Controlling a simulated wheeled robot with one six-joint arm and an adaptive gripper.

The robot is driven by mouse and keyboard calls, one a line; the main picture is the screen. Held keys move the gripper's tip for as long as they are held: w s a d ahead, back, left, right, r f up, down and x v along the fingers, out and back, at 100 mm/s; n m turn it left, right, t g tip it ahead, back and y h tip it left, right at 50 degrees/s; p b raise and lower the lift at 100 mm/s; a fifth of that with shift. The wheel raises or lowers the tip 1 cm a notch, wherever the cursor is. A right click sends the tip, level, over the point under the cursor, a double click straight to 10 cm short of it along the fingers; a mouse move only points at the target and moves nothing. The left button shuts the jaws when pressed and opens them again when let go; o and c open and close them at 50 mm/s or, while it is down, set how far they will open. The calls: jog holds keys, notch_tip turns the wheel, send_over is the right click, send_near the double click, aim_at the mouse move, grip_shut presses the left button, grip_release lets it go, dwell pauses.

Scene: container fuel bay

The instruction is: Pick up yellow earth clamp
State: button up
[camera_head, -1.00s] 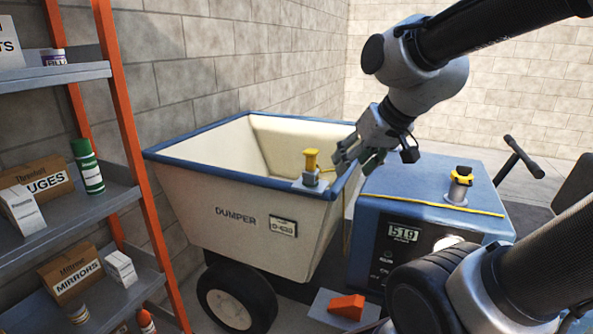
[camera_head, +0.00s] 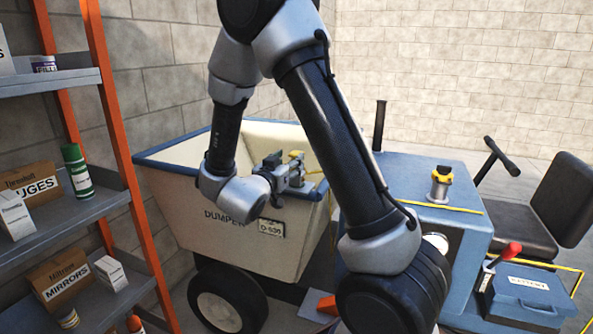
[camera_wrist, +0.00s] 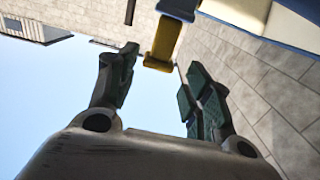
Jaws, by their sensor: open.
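The yellow earth clamp (camera_head: 297,155) stands upright on the front rim of the dumper skip (camera_head: 190,215), near its right corner, with a yellow lead running right from it. My gripper (camera_head: 283,172) is level with the rim and right beside the clamp, partly covering it in the head view. In the wrist view the clamp (camera_wrist: 163,42) lies beyond the fingertips, roughly between the two open fingers (camera_wrist: 158,75), with a gap to each finger. Nothing is held. Whether a fingertip touches the clamp cannot be told.
A blue machine (camera_head: 400,170) with a yellow-topped filler (camera_head: 440,185) stands right of the skip. A blue box (camera_head: 525,290) and a black seat (camera_head: 570,195) are farther right. An orange-framed shelf (camera_head: 95,205) with boxes and cans is at the left.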

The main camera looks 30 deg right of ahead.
jog(key=x, duration=0.6)
jog(key=shift+d+f, duration=0.15)
jog(key=shift+f, duration=0.15)
jog(key=c, duration=1)
